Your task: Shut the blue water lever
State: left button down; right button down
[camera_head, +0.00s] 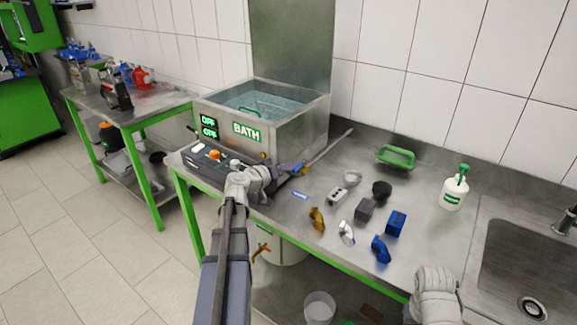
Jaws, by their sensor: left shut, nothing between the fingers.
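The blue water lever (300,167) is small and partly hidden at the front right corner of the bath (291,138), by the end of a grey pipe (330,147). My left gripper (291,173) is dark, shut and empty, with its tips right at the lever. I cannot tell whether they touch it. A small blue and white label (300,195) lies flat on the bench just in front. Only a pale link of my right arm shows at the bottom right; its gripper is not in view.
The steel bench (345,270) holds several loose parts: a brass fitting (317,219), blue fitting (381,249), blue block (396,223) and grey block (365,210). A green tray (396,157), soap bottle (453,191) and sink (525,260) are right. A control panel (207,158) fronts the bath.

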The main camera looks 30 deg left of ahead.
pick_arm(q)
jog(key=shift+s+d+n+y, duration=0.1)
jog(key=shift+d+n+y, duration=0.2)
jog(key=shift+y, duration=0.1)
